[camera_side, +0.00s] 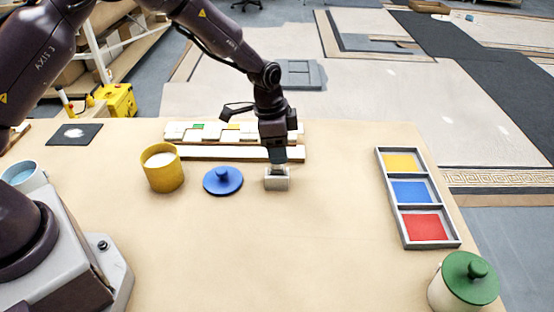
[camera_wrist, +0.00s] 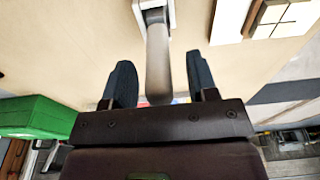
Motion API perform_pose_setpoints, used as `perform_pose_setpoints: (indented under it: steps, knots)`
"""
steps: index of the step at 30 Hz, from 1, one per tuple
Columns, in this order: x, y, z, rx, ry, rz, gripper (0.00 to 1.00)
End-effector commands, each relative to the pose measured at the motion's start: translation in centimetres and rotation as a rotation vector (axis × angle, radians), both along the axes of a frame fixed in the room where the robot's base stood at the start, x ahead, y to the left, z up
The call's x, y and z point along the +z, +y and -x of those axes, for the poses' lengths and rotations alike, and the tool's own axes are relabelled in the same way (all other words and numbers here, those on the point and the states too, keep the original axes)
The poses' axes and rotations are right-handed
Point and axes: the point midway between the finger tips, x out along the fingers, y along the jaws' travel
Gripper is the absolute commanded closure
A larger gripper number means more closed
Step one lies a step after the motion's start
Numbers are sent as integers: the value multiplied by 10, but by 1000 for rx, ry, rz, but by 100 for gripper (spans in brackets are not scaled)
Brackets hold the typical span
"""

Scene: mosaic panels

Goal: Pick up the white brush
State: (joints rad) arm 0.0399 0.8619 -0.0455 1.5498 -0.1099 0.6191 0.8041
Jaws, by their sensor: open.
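The white brush (camera_side: 277,183) stands on the table below my gripper (camera_side: 276,157) in the side view, with its white block-shaped head down. In the wrist view its white head (camera_wrist: 143,8) is at the top edge, and its grey rounded handle (camera_wrist: 158,65) points toward my gripper (camera_wrist: 160,75). The two dark fingers are open, one on each side of the handle, with visible gaps. In the side view the upper handle is mostly hidden by my gripper.
A yellow pot (camera_side: 164,178) with white contents and a blue knobbed lid (camera_side: 222,182) stand left of the brush. White mosaic panels (camera_side: 215,152) lie close behind. A three-compartment tray (camera_side: 392,213) and a green-lidded jar (camera_side: 450,293) are right. The front middle table is clear.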

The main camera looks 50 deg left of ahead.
Motion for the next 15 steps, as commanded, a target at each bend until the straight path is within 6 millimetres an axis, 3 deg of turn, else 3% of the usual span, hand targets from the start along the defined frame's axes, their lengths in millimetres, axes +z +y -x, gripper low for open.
perform_pose_setpoints:
  steps: [3, 4, 10, 15]
  knots:
    - [0, 0, 0, 0, 0, 0, 47]
    - [0, 0, 0, 0, 0, 0, 51]
    - [0, 0, 0, 0, 1, 1, 97]
    - [0, 0, 0, 0, 0, 0, 100]
